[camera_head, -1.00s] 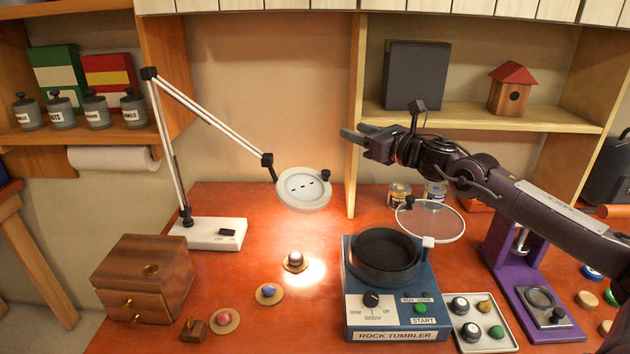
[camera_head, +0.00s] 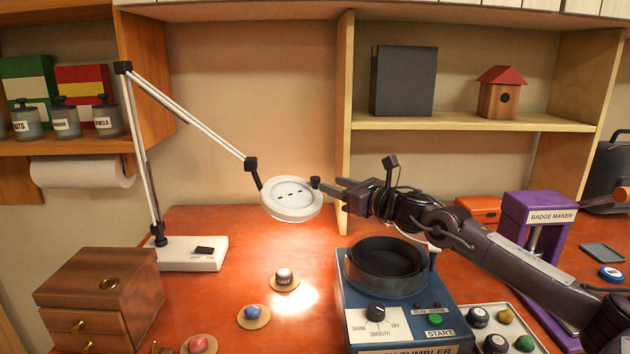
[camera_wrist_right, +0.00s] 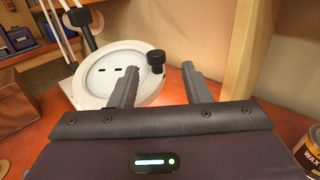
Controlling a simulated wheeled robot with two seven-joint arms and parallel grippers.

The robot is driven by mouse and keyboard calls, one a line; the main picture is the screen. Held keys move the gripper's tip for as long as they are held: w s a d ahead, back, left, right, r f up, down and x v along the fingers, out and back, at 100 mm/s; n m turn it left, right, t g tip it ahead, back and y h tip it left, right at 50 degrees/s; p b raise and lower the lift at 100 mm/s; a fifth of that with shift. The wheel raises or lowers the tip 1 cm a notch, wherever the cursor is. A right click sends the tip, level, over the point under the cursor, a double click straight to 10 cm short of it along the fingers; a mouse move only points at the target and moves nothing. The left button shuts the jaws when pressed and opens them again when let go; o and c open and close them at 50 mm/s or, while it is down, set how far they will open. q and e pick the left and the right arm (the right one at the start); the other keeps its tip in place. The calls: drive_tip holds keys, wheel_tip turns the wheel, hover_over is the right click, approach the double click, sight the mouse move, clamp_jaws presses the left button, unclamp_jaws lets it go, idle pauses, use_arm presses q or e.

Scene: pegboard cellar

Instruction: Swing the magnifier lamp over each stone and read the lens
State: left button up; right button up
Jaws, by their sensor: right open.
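The magnifier lamp stands on a white base (camera_head: 190,254). Its round white head (camera_head: 291,199) hangs over the table, a few dark marks showing in the lens, and its light falls beside the nearest stone. A dark knob (camera_wrist_right: 155,61) sits on the head's right rim. My right gripper (camera_head: 340,187) is open just right of this knob; in the wrist view its fingers (camera_wrist_right: 160,85) point toward the head, with the knob between them in the picture. My left gripper is out of view.
The blue rock tumbler (camera_head: 395,305) stands below my right arm. A wooden drawer box (camera_head: 100,295) is at the left. A tray of stones (camera_head: 535,340) and the purple badge maker (camera_head: 540,225) are to the right. A shelf post (camera_head: 344,120) rises behind the gripper.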

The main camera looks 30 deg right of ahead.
sight(319, 180)
drive_tip(key=p+x, duration=0.1)
drive_tip(key=x, duration=0.2)
drive_tip(key=p+x, duration=0.1)
drive_tip(key=x, duration=0.2)
drive_tip(key=shift+s+a+r, duration=0.1)
drive_tip(key=shift+a+r, duration=0.05)
drive_tip(key=shift+a, duration=0.1)
drive_tip(key=shift+w+a+p, duration=0.15)
drive_tip(key=shift+w+p, duration=0.15)
drive_tip(key=shift+w, duration=0.1)
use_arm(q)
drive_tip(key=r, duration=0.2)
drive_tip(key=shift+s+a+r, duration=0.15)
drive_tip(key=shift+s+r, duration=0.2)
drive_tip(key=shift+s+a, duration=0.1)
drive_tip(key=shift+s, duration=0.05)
use_arm(e)
clamp_jaws()
